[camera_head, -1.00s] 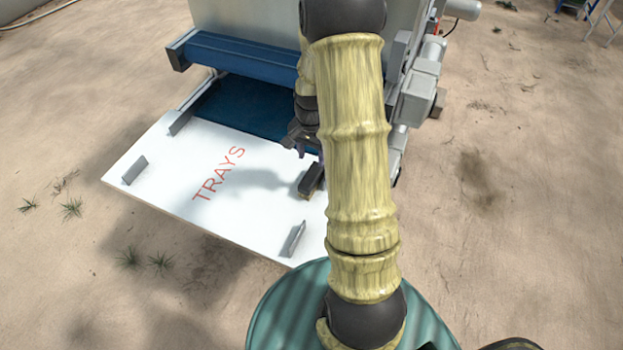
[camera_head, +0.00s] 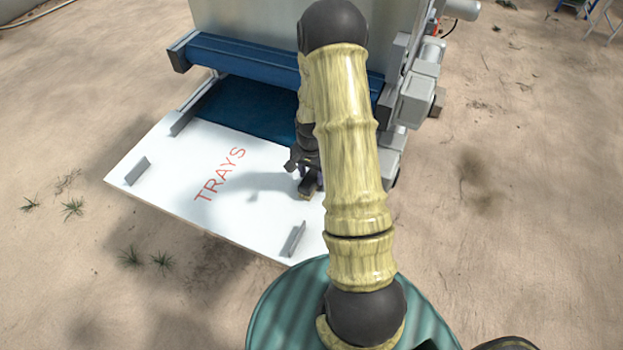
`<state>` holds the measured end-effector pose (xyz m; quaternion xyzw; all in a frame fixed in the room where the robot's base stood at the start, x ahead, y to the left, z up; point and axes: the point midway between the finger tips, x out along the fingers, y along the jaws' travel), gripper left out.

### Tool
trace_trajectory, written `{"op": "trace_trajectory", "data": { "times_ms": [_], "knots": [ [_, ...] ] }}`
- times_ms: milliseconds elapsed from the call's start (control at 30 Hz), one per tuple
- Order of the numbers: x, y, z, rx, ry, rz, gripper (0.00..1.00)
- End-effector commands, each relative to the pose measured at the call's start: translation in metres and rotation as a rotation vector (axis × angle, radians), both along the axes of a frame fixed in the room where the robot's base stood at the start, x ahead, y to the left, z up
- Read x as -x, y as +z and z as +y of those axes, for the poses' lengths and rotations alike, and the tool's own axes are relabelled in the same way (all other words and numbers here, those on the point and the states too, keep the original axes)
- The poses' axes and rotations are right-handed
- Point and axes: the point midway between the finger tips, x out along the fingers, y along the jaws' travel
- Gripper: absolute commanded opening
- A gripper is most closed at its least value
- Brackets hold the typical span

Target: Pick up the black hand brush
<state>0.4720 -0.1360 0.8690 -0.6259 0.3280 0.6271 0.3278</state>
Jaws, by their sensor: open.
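The black hand brush (camera_head: 306,191) lies on the white board marked TRAYS (camera_head: 170,165), near the board's right side. Only its near end shows, with a tan strip along its lower edge. My gripper (camera_head: 305,175) is open and right over the brush, pointing down, and hides most of it. A finger shows at the left of the brush. My forearm covers part of the right side. I cannot tell whether the fingers touch the brush.
Two grey metal brackets stand on the board, one at the left (camera_head: 137,171) and one at the front right (camera_head: 293,239). Behind the board are a dark blue belt (camera_head: 240,108) and a blue roller (camera_head: 240,60) of the machine.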

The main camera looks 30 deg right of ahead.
Motion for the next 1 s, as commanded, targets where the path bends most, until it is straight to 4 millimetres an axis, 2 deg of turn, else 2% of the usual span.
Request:
{"op": "trace_trajectory", "data": {
  "times_ms": [100,200,700,867,1000],
  "knots": [
    [0.0,-0.013,0.0,0.0,0.0,0.001,0.44],
    [-0.001,-0.017,0.0,0.0,0.0,-0.001,0.44],
    [-0.001,-0.017,0.0,0.0,0.0,-0.001,0.44],
    [-0.001,-0.017,0.0,0.0,0.0,-0.001,0.14],
    [-0.001,-0.017,0.0,0.001,0.0,-0.002,0.13]
  ]
}}
